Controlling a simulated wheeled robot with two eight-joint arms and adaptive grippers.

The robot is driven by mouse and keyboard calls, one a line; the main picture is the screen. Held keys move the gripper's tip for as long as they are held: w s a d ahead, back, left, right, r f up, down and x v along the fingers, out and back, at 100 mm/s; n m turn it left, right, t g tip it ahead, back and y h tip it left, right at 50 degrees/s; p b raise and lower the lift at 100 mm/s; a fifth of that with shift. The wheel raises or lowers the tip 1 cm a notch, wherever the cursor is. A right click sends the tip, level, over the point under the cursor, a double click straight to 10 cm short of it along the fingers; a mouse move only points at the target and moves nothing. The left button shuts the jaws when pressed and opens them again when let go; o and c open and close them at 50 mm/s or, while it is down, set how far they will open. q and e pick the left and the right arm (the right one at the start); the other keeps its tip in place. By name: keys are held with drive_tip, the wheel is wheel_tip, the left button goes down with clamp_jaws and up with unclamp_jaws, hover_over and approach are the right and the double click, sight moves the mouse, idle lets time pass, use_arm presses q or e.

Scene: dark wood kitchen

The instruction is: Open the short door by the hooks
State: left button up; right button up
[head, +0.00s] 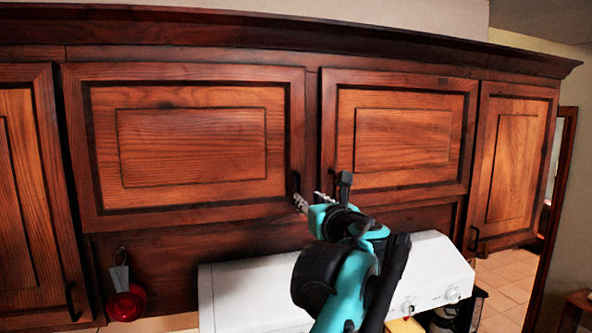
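The short door (190,146) on the left is a wide wooden panel in the upper cabinet row, and it looks shut. It is the one above the hanging red utensil. Its dark handle (296,184) is at its lower right corner. My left gripper (311,200) reaches up from below, with its grey fingertips a little apart and nothing visible between them. The tips are close to the lower end of the handle; I cannot tell whether they touch it. My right gripper is not in view.
A red utensil (126,303) hangs from a hook (121,252) at lower left. A second short door (402,140) is right of the gripper, and taller doors flank the row. A white stove (250,292) with knobs stands below, behind my arm.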

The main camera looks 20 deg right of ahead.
sight(300, 189)
use_arm(q)
drive_tip(key=w+p, duration=0.1)
drive_tip(key=w, duration=0.2)
drive_tip(key=w+p, duration=0.1)
drive_tip(key=w, duration=0.3)
drive_tip(key=shift+w+a+r, duration=0.1)
drive_tip(key=shift+w+r, duration=0.05)
drive_tip(key=shift+r, duration=0.05)
drive_tip(key=shift+s, duration=0.25)
drive_tip(key=shift+c, duration=0.3)
drive_tip(key=shift+w, duration=0.1)
clamp_jaws()
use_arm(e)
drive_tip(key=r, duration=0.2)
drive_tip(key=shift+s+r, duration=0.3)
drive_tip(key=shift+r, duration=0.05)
